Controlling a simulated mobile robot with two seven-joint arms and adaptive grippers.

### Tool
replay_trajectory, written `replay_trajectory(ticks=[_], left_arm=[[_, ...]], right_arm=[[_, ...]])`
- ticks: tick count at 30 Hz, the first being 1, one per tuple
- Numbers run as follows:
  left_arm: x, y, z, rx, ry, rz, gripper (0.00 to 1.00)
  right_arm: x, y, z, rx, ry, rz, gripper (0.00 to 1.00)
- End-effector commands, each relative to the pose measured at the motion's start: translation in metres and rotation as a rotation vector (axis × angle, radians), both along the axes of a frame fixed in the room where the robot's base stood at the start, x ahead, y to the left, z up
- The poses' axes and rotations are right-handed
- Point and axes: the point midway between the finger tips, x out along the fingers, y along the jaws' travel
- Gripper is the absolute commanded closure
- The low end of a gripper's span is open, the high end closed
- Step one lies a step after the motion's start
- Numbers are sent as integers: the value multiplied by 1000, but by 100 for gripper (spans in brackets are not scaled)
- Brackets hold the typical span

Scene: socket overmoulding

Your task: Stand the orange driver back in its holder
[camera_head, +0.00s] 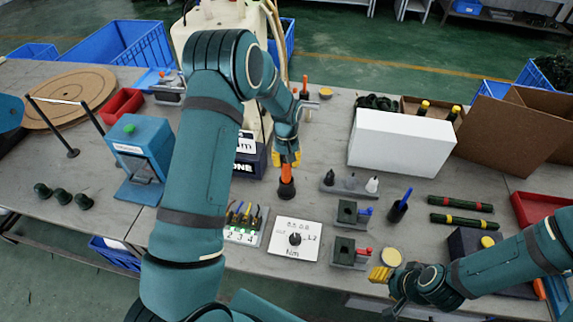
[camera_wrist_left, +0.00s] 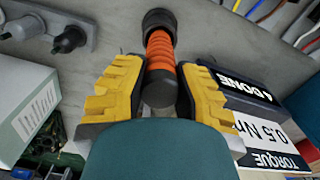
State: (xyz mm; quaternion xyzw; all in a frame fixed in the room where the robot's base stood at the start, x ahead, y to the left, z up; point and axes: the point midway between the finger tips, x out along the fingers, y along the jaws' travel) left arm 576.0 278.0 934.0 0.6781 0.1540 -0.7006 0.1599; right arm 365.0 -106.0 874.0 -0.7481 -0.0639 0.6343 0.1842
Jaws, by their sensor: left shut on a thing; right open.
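The orange driver (camera_head: 287,174) is upright below my left gripper (camera_head: 287,158). Its ribbed orange handle (camera_wrist_left: 161,52) and dark rear end show between the yellow fingers of my left gripper (camera_wrist_left: 155,100) in the left wrist view, and that gripper is shut on it. The driver's lower end meets a round black holder (camera_head: 286,190), which also shows in the left wrist view (camera_wrist_left: 159,18). I cannot tell how deep the driver sits in it. My right gripper (camera_head: 381,274) is open and empty at the front right of the table.
A torque sign box (camera_head: 248,160) stands left of the driver. A white dial plate (camera_head: 294,238) lies in front. A grey stand (camera_head: 350,187) with dark and white pieces and a blue driver in its holder (camera_head: 397,210) are to the right. A white box (camera_head: 400,143) stands behind.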

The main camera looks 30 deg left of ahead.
Motion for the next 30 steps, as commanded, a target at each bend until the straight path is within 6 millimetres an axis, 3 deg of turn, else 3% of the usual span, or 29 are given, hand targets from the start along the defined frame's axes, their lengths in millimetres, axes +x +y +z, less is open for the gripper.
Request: replay_trajectory(ticks=[4,15,16,18,30], left_arm=[[0,0,-17,0,0,0,100],[0,0,-22,0,-2,0,100],[0,0,-22,0,-1,0,66],[0,0,-21,0,-1,0,49],[0,0,-16,0,-1,0,49]], right_arm=[[0,0,0,0,0,0,53],[0,0,-4,-1,0,0,53],[0,0,-5,-1,0,0,53],[0,0,-4,-1,0,0,53],[0,0,2,0,0,0,53]])
